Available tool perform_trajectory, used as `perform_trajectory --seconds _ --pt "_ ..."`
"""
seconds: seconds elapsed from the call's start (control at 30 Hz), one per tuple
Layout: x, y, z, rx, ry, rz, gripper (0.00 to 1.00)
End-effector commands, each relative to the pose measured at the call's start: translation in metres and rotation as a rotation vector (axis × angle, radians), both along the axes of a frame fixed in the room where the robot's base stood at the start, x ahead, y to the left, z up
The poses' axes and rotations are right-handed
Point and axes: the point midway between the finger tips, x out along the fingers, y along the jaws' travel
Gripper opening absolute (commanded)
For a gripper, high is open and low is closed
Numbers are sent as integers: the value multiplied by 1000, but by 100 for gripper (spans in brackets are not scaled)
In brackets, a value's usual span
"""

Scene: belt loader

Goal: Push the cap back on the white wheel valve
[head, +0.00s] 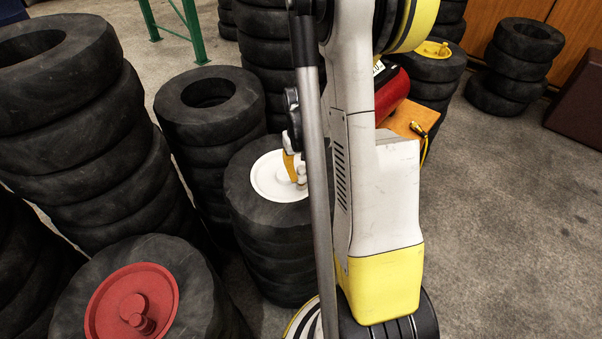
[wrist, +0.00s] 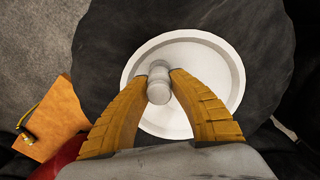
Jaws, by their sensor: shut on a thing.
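The white wheel (head: 264,184) lies flat in the top tyre of a stack in the middle of the head view; its dished face (wrist: 207,68) fills the centre of the wrist view. My gripper (wrist: 160,78) is shut on a pale grey, stubby cylindrical piece, the cap (wrist: 159,92), over the middle of the wheel. One yellow finger of it shows in the head view, partly hidden behind my arm. The valve is not clearly distinguishable from the cap, and I cannot tell whether the cap is seated on it.
A red wheel (head: 108,308) with a red valve lies on the near left tyre stack. A yellow wheel (head: 432,48) lies on a stack at the back right. Tall tyre stacks (head: 85,150) crowd the left. An orange board (wrist: 52,120) is close by. The floor at right is open.

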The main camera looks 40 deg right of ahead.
Motion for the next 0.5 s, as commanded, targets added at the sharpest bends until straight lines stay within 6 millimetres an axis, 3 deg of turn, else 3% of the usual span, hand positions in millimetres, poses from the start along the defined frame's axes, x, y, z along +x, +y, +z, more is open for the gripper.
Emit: perform_trajectory --seconds 0.5 --pt "0 0 -14 0 0 0 0"
